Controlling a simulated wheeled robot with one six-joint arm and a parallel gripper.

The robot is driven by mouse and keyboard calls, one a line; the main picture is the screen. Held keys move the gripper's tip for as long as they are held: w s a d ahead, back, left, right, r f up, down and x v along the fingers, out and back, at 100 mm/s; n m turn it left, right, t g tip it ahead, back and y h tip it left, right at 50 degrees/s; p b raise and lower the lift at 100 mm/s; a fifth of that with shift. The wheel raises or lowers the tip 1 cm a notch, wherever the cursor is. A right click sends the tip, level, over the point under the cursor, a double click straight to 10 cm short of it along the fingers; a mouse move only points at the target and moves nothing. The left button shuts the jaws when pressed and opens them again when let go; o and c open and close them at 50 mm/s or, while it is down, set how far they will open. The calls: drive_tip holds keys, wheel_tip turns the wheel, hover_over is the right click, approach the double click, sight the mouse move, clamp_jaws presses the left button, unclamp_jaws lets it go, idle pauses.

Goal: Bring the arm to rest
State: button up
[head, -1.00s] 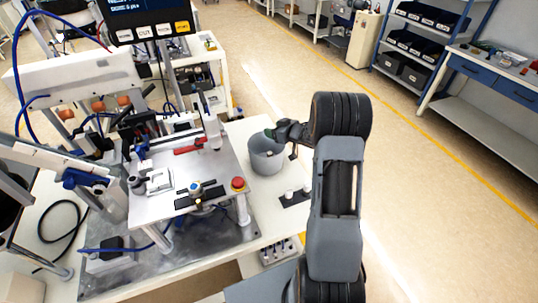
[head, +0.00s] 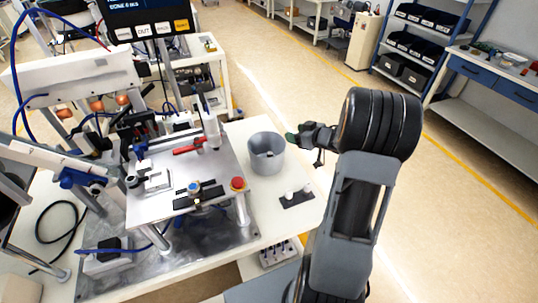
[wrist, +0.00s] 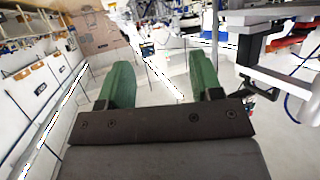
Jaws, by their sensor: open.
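My gripper (head: 292,137) is at the end of my arm in the head view, just right of the grey bowl (head: 267,160) and apart from it. In the wrist view my gripper (wrist: 165,85) shows two green fingers spread wide, with nothing between them. The grey bowl stands on the white table beside the machine plate. A small item shows inside the bowl, too small to tell what it is.
A metal machine plate (head: 190,158) with a red button (head: 237,184) stands left of the bowl. A dark strip with white pieces (head: 297,197) lies in front of the bowl. A blue-fronted bench (head: 486,73) and shelving are at the back right. The floor between is clear.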

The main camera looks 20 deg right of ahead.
idle(0.3)
drive_tip(key=s+d+f+m+g+h, duration=0.2)
drive_tip(key=d+f+m+h, duration=0.15)
drive_tip(key=d+h, duration=0.35)
drive_tip(key=s+r+m+g+h, duration=0.1)
drive_tip(key=s+m+g+h, duration=0.1)
drive_tip(key=s+g+h, duration=0.3)
drive_tip(key=s+a+r+y, duration=0.3)
drive_tip(key=s+a+r, duration=0.2)
drive_tip(key=a, duration=0.7)
drive_tip(key=s+a+r+n+g+y, duration=0.1)
drive_tip(key=s+a+r+y, duration=0.3)
drive_tip(key=s+a, duration=0.5)
drive_tip(key=a+r, duration=0.2)
drive_tip(key=a, duration=0.1)
drive_tip(key=shift+s+a, duration=0.35)
drive_tip(key=shift+a, duration=0.05)
